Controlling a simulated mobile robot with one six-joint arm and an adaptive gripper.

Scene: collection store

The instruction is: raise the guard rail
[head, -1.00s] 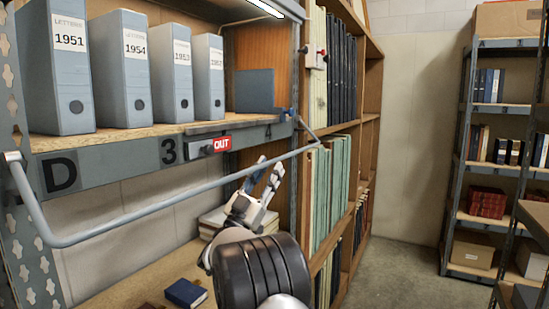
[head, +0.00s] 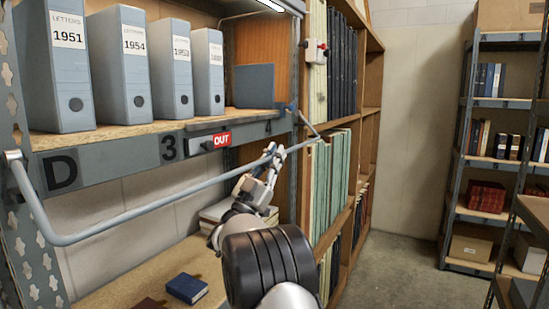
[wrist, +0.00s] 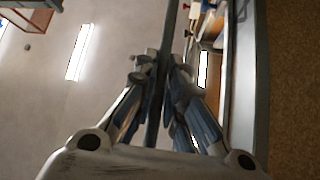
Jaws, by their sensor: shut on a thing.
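The guard rail (head: 140,210) is a grey-blue bar in front of the shelf unit. It hangs low, below the row of binders, and its bent ends meet the left and right posts. My gripper (head: 273,154) is shut on the rail near its right end. In the wrist view the rail (wrist: 170,35) runs as a dark bar between the two fingers of my gripper (wrist: 164,72). The fingers hide the gripped stretch of rail.
Grey binders (head: 118,68) stand on the upper shelf behind the rail. The shelf edge carries a red OUT tag (head: 222,140). A blue book (head: 186,289) lies on the lower shelf. Wooden shelving (head: 374,130) stands close right of my arm. Floor (head: 392,268) shows clear beyond.

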